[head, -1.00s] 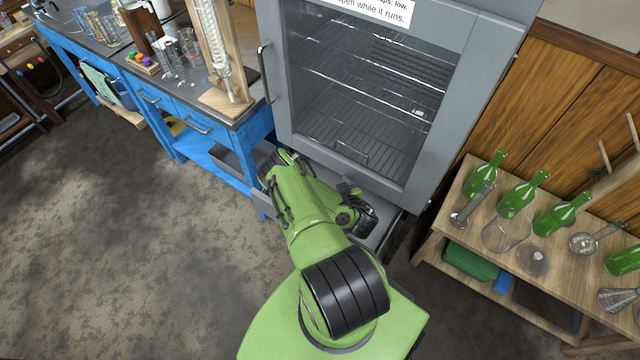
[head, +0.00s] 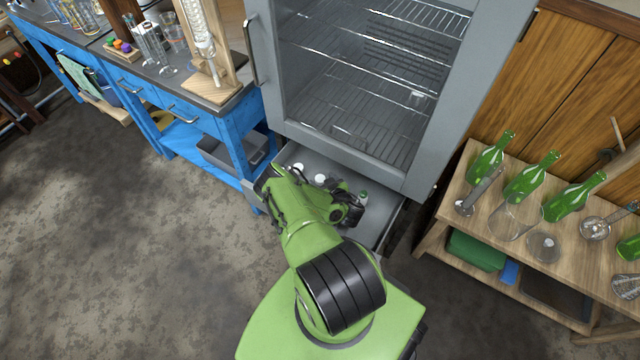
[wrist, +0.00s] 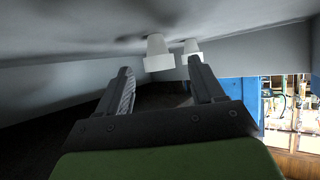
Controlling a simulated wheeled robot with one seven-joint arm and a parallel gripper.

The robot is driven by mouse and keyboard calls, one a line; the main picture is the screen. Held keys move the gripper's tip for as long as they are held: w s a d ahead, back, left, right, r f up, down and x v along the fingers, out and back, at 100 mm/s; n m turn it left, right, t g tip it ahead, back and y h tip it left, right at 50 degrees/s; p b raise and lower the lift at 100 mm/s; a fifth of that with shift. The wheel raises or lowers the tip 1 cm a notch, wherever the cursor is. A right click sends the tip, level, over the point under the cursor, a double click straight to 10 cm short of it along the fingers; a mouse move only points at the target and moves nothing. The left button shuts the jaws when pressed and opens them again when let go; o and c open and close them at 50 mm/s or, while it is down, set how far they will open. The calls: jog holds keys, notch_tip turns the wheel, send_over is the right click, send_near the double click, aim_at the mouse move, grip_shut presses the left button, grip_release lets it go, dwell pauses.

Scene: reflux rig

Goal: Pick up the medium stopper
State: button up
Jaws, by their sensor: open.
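Two pale stoppers show in the wrist view, a nearer one (wrist: 158,52) and a farther one (wrist: 191,47). Both stand on the grey drawer floor, which lies toward the top of that picture. In the head view, small white pieces (head: 320,179) sit in the open drawer (head: 378,222) under the cabinet. I cannot tell which stopper is the medium one. My gripper (wrist: 160,80) is open and empty, its two fingers apart. The nearer stopper shows between and beyond the fingertips, with no clear contact. In the head view my arm hides part of the drawer.
The glass-fronted grey cabinet (head: 395,185) stands above the drawer. A blue bench (head: 235,135) is on the left. A wooden shelf (head: 478,222) with green bottles (head: 490,160) and glassware is on the right. The floor at left is clear.

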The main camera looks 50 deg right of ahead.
jog(key=shift+w+d+f, duration=0.1)
jog(key=shift+w+f, duration=0.1)
jog(key=shift+w, duration=0.1)
jog(key=shift+r, duration=0.1)
jog(key=c, duration=1.1)
jog(key=shift+r+p, duration=0.9)
jog(key=shift+r, duration=0.2)
jog(key=shift+w+a+f+n+g+h+p, duration=0.15)
jog(key=shift+w+a+n+g+h+p, duration=0.3)
jog(key=shift+w+n+g, duration=0.35)
notch_tip(320, 180, up, 10)
jog(key=w+a+p, duration=0.2)
jog(key=p, duration=0.3)
jog(key=w+a+r+m, duration=0.1)
jog(key=w+a, duration=0.5)
jog(key=w, duration=0.2)
jog(key=w+a+r+t+b, duration=0.1)
jog(key=w+a, duration=0.5)
jog(key=w, duration=0.3)
jog(key=shift+m+t+y, duration=0.3)
jog(key=shift+m+y, duration=0.1)
jog(key=shift+y, duration=0.05)
